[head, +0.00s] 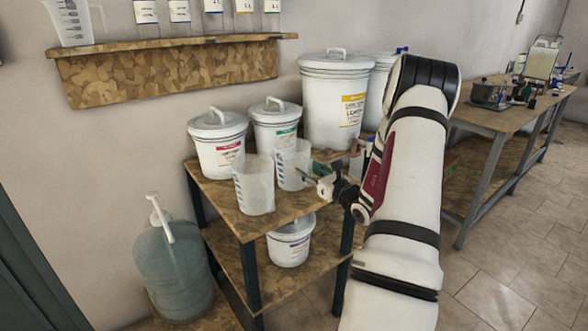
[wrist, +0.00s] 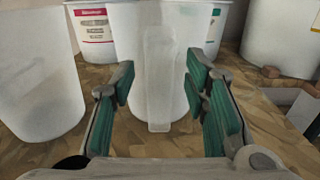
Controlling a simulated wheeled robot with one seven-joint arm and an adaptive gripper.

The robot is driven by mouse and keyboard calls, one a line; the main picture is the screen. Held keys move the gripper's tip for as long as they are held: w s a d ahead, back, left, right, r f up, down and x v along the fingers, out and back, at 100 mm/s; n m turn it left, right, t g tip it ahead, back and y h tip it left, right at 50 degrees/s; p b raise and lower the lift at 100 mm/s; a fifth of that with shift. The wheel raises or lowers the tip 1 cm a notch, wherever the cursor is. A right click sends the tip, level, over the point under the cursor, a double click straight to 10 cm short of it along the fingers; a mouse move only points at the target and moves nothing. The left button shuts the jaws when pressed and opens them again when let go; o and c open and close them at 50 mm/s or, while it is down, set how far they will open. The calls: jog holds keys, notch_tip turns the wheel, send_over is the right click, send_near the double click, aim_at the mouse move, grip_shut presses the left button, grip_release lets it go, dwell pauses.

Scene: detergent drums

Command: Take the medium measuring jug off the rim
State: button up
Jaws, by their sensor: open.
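Two translucent measuring jugs stand on the wooden top of a small stand in front of the white drums. One jug (head: 292,165) is nearest my gripper (head: 316,175); in the wrist view it (wrist: 160,75) is straight ahead, its handle strip facing me between the green fingers. The other jug (head: 253,187) stands to its left and shows at the left edge of the wrist view (wrist: 38,85). My gripper is open, one finger on each side of the handle, with gaps visible. A third jug (head: 72,22) stands on the wall shelf. I cannot tell which is the medium one.
Lidded drums with a red label (head: 218,145), a green label (head: 276,125) and a yellow label (head: 336,100) stand behind the jugs. A smaller drum (head: 291,242) is on the lower shelf. A bluish jerrycan (head: 175,265) stands at the left.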

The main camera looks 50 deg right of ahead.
grip_shut()
